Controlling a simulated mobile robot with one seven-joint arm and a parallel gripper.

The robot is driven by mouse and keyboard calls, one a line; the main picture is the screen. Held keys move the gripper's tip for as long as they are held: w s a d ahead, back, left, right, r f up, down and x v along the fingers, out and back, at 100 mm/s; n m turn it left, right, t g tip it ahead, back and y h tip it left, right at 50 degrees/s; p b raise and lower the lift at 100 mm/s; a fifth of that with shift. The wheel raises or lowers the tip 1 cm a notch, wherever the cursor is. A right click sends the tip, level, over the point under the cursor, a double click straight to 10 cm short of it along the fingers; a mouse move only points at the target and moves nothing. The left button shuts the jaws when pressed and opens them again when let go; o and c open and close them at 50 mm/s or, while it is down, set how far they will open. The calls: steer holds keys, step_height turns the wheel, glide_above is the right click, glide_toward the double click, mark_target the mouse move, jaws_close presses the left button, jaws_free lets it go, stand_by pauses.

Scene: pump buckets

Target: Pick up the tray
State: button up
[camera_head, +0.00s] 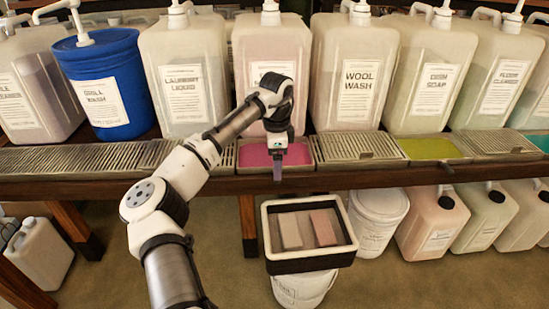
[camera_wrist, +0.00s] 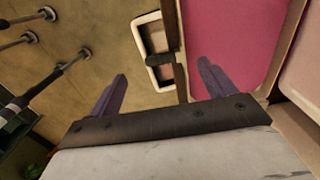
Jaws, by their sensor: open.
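A dark tray with a pale rim (camera_head: 310,266) rests on a white bucket under the shelf, holding a pale block and a pink block. My gripper (camera_head: 277,172) points down at the front edge of the pink drip tray. In the wrist view its fingers (camera_wrist: 163,74) are apart and empty, either side of a dark edge and a pale loop (camera_wrist: 139,45).
Large pump containers (camera_head: 362,75) stand in a row behind, with a blue bucket (camera_head: 100,80) at left. Slatted grates (camera_head: 357,146) flank the pink tray. A lidded white bucket (camera_head: 377,222) and several jugs (camera_head: 433,222) stand below right.

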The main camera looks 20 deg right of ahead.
steer(key=f, duration=0.4)
steer(key=shift+w+d+f, duration=0.15)
steer(key=shift+w+f, duration=0.1)
steer(key=shift+f, duration=0.15)
steer(key=c, duration=1.2)
